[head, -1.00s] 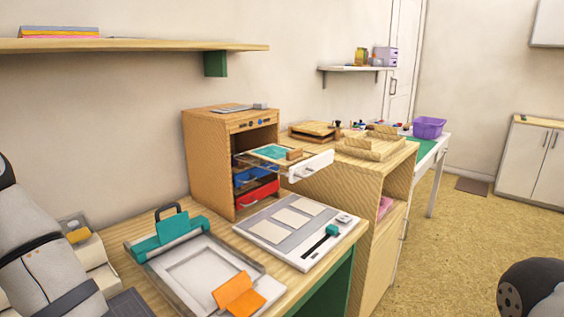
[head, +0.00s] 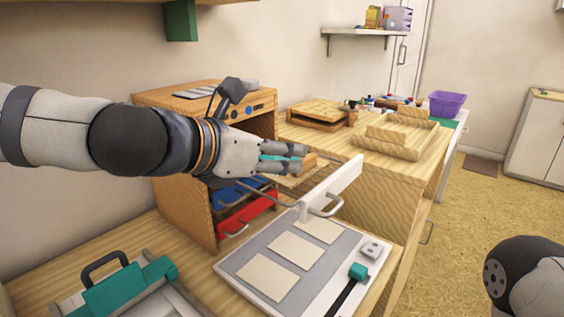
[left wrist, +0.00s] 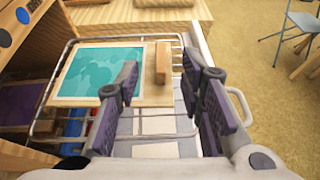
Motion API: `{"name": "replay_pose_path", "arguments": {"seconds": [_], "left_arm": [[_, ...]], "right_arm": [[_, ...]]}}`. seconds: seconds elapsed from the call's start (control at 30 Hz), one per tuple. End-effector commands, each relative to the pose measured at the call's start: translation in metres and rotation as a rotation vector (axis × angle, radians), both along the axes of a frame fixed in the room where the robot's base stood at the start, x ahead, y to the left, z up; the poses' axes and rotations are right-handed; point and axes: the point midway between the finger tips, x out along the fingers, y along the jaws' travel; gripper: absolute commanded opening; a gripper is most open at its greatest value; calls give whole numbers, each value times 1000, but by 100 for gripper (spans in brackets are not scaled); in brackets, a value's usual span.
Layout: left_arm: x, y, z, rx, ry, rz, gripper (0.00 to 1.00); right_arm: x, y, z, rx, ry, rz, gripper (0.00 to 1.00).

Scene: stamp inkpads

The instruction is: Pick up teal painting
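The teal painting (left wrist: 100,70) lies flat on a pale board in a pulled-out wire drawer. A wooden block (left wrist: 163,62) sits beside it at the board's right end. In the head view, only a teal sliver of the painting (head: 272,158) shows between my fingers; the rest is hidden. My left gripper (head: 303,159) is over the drawer from the left. In the left wrist view, my gripper (left wrist: 165,80) has its fingers apart with nothing held between them. One finger overlaps the painting's right edge in that view; contact cannot be told. My right gripper is out of view.
The drawer's white front (head: 335,192) has a handle. The wooden cabinet (head: 180,115) stands behind, with blue and red trays (head: 247,212) below the drawer. A white board with pale panels (head: 310,270) lies in front. Wooden trays (head: 390,140) stand to the right.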

Motion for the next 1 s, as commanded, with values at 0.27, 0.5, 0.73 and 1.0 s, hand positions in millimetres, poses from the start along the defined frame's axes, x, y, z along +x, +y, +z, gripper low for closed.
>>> {"name": "replay_pose_path", "arguments": {"seconds": [0.27, 0.5, 0.73, 1.0], "left_arm": [[28, -25, -28, 3, 3, -2, 35], [43, -36, -29, 2, -6, -1, 35], [42, -35, -29, 2, -6, -1, 10], [42, -35, -29, 2, -5, -1, 0]], "right_arm": [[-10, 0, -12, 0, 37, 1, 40], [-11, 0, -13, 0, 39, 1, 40], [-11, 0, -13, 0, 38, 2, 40], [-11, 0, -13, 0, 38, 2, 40]]}}
